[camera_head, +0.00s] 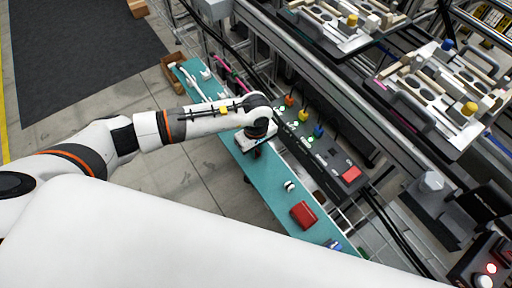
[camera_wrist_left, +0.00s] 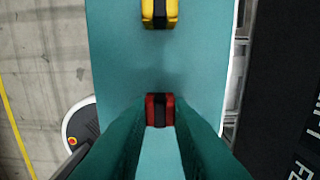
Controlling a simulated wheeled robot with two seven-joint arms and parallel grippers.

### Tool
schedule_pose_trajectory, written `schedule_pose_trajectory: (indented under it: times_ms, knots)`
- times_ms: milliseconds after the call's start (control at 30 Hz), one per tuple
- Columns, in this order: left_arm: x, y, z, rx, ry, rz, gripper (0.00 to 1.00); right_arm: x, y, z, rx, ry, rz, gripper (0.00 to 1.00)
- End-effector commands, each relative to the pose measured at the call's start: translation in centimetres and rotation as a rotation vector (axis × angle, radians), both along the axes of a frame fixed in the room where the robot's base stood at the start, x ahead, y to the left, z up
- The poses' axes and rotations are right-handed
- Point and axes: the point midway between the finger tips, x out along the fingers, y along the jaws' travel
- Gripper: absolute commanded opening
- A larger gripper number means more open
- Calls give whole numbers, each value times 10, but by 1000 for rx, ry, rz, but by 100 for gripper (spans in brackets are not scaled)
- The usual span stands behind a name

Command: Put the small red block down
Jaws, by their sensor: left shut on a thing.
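The small red block (camera_wrist_left: 160,110) with a black band shows between the fingertips of my left gripper (camera_wrist_left: 160,122) in the left wrist view. The gripper is shut on it, above the teal bench top (camera_wrist_left: 120,65). In the head view my left gripper (camera_head: 257,151) points down over the teal bench (camera_head: 262,180), and the block cannot be made out there. I cannot tell whether the block touches the bench. My right gripper is not in view.
A yellow block (camera_wrist_left: 159,13) with a black band is on the bench ahead of the red block. A red case (camera_head: 303,215) and a small white object (camera_head: 289,186) lie nearer the bench's near end. A dark fixture rail (camera_head: 320,150) runs along the bench's right side.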

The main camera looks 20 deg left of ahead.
Motion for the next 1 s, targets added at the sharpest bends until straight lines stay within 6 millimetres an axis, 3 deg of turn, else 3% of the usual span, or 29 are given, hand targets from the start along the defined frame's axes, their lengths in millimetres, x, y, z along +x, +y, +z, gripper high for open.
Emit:
schedule_pose_trajectory:
  times_ms: [233,267,400,767,1000]
  knots:
    - [0,0,-5,0,0,0,0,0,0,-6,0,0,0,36]
    - [0,0,-4,-1,-1,0,22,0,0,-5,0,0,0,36]
    - [0,0,-3,0,0,0,40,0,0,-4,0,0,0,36]
    - [0,0,4,0,0,1,40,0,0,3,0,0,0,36]
    - [2,0,47,-2,-6,-1,40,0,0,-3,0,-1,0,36]
